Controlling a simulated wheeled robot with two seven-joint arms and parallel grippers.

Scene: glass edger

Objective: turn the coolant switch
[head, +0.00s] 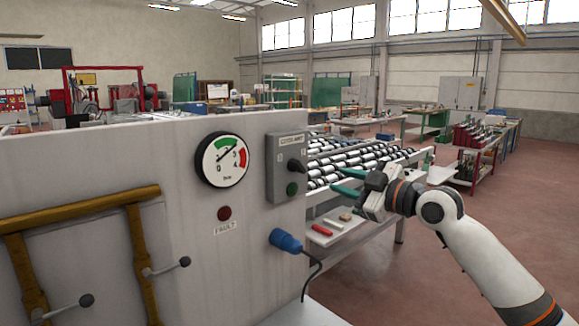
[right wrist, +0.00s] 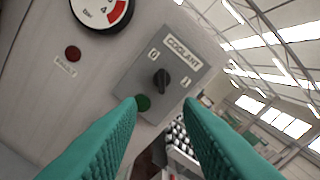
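The coolant switch is a black rotary knob (head: 296,165) on a grey box labelled COOLANT (head: 285,182), fixed to the pale machine panel. A green button (head: 292,189) sits below the knob. In the right wrist view the knob (right wrist: 161,78) stands between the marks 0 and I, with the green button (right wrist: 143,103) under it. My right gripper (head: 340,182) has teal fingers, open and empty, to the right of the box and pointing toward it. In the right wrist view its fingers (right wrist: 162,108) are spread apart, with the knob beyond the gap. My left gripper is not in view.
A round gauge (head: 222,160), a red fault lamp (head: 224,213) and a blue plug (head: 286,241) with a cable are on the same panel. A yellow rail (head: 80,205) is at left. A roller conveyor (head: 360,163) and a shelf with small items (head: 335,226) lie behind my right gripper.

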